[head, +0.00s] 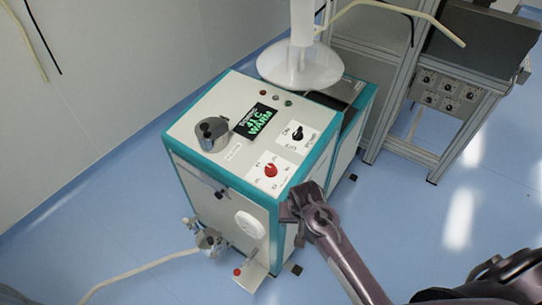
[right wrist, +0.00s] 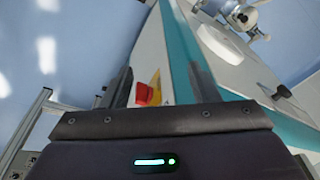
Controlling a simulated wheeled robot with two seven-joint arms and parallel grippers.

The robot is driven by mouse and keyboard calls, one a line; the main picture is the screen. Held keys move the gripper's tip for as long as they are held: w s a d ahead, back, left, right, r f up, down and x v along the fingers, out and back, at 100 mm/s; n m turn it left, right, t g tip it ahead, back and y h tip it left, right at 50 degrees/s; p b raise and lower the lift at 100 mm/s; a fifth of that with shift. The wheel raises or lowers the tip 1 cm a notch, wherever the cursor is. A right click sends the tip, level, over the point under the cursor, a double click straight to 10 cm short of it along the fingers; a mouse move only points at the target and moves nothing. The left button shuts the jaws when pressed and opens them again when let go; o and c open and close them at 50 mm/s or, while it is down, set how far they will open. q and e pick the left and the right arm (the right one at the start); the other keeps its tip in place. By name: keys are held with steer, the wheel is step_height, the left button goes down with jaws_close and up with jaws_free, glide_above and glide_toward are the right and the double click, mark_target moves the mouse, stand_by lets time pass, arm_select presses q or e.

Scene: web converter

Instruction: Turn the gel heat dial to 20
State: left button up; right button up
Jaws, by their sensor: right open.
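A white and teal machine (head: 210,195) stands on the floor. On its top, near the front right corner, a red dial (head: 270,170) sits on a white marked panel. A black dial (head: 298,133) sits on another panel behind it. The lettering is too small to tell which is gel heat or where the pointers stand. My right gripper (head: 290,208) is at the machine's front right corner, below and right of the red dial, and holds nothing. In the right wrist view its open fingers (right wrist: 162,85) frame a red knob on yellow (right wrist: 146,93). My left gripper is not in view.
A display (head: 256,121) reads 41 C WARM. A white wheel (head: 250,224) and a valve (head: 209,241) are on the front. A control box (head: 445,92) stands at right.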

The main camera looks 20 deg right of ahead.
mark_target(271, 167)
steer(key=w+r+m, duration=0.1)
steer(key=w+r, duration=0.1)
steer(key=w+r+m+p, duration=0.1)
steer(key=w+r, duration=0.2)
steer(key=w+r+m, duration=0.2)
steer(key=r, duration=0.1)
steer(key=shift+w+a+r+g, duration=0.15)
steer(key=shift+w+a+g, duration=0.15)
steer(key=shift+w, duration=0.05)
steer(key=w+r+m, duration=0.1)
steer(key=w+r, duration=0.1)
steer(key=w, duration=0.1)
steer(key=w+a+r+m+p, duration=0.1)
steer(key=w+r+m, duration=0.1)
steer(key=w+r+m+g, duration=0.1)
steer(key=w+r+m, duration=0.1)
steer(key=w, duration=0.1)
steer(key=shift+w+a+r, duration=0.3)
steer(key=shift+a, duration=0.1)
steer(key=shift+w+f+m, duration=0.1)
steer(key=shift+m, duration=0.2)
step_height(271, 167, down, 7)
steer(key=shift+w+f+p, duration=0.1)
steer(key=shift+f+p, duration=0.05)
steer(key=shift+p, duration=0.85)
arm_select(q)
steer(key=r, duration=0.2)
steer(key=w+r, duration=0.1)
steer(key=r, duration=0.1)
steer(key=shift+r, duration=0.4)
